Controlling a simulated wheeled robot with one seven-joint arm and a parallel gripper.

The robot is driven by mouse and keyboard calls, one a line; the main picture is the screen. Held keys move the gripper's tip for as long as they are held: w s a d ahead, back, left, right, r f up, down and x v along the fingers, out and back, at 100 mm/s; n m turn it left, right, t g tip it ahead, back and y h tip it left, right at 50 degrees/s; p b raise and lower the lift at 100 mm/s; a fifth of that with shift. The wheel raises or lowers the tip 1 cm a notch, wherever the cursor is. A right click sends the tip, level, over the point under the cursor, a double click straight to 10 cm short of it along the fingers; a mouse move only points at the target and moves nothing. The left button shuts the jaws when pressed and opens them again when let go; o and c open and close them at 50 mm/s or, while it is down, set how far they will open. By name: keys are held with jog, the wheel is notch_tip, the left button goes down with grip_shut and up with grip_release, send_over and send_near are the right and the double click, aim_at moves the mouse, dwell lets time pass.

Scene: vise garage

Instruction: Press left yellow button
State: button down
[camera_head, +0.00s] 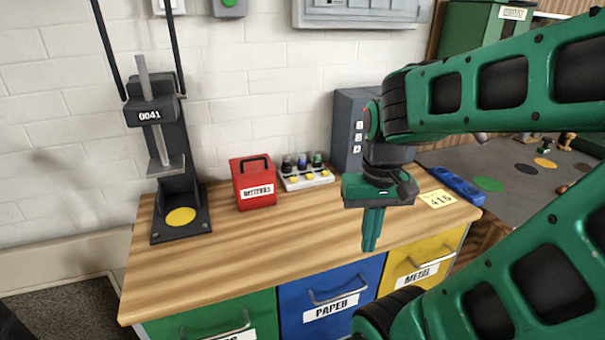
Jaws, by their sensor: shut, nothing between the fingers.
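A light-coloured panel (319,183) stands on the wooden workbench, near the wall. Small yellow buttons show on its front, the left yellow button (296,181) among them; they are too small to make out well. Several dark objects stand along the back of the panel. My gripper (371,246) is green, points down and is shut and empty. In the picture it is right of the panel and lower, over the right part of the workbench, apart from the buttons.
A red box (253,184) is left of the panel. A dark press (180,150) with a yellow disc (180,217) stands further left. A grey cabinet (347,125) and a blue item (456,185) are to the right. The front middle of the workbench (250,240) is clear.

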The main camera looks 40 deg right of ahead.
jog(key=shift+w+a, duration=0.15)
notch_tip(320, 180, up, 8)
jog(key=n+t+y, duration=0.1)
jog(key=t+y, duration=0.2)
jog(key=t, duration=0.6)
send_over(296, 179)
jog(key=shift+f, duration=4.45)
jog(key=shift+f, duration=0.1)
